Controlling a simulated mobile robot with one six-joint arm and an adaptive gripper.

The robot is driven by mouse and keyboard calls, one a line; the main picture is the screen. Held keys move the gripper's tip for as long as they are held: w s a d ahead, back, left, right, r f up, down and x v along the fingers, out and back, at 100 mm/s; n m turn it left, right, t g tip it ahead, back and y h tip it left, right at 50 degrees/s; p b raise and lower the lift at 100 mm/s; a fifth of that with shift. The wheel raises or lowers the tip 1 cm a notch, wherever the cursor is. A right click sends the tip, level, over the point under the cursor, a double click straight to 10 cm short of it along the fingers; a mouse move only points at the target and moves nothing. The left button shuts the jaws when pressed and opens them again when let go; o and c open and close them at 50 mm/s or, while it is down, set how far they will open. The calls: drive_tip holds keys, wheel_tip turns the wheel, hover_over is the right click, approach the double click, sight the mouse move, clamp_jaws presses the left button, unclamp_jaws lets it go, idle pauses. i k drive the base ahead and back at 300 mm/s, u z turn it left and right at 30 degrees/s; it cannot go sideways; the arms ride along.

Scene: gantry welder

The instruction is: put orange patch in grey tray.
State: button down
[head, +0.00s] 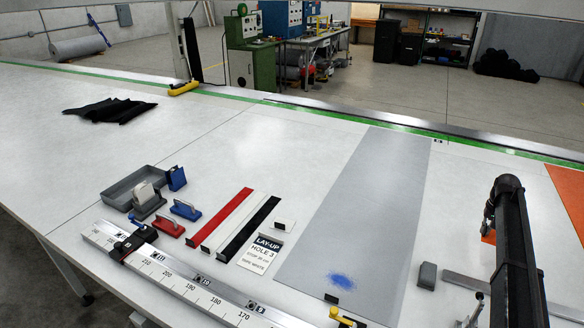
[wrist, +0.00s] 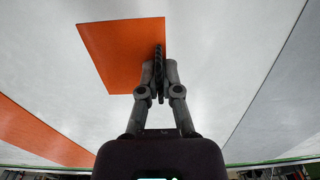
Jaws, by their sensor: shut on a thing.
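The orange patch (wrist: 115,55) shows as a flat square in the wrist view. My gripper (wrist: 158,75) is shut on its right edge, with the dark ridged finger pads close together there. I cannot tell whether the patch touches the table or is just above it. In the head view only a small part of the patch (head: 488,238) shows to the left of my black arm, and the arm hides the rest. The grey tray (head: 118,195) stands far to the left on the table, well apart from my gripper.
Handled blocks in white, blue and red (head: 172,225) stand around the tray. Red, white and black strips (head: 219,219), a sign (head: 262,250) and a long ruler (head: 190,283) lie nearby. A grey sheet (head: 350,215) covers the middle. A grey block (head: 427,275) stands beside it.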

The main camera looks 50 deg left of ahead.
sight(128, 198)
drive_tip(key=z, duration=1.15)
drive_tip(key=k, duration=2.75)
drive_tip(key=u, duration=0.1)
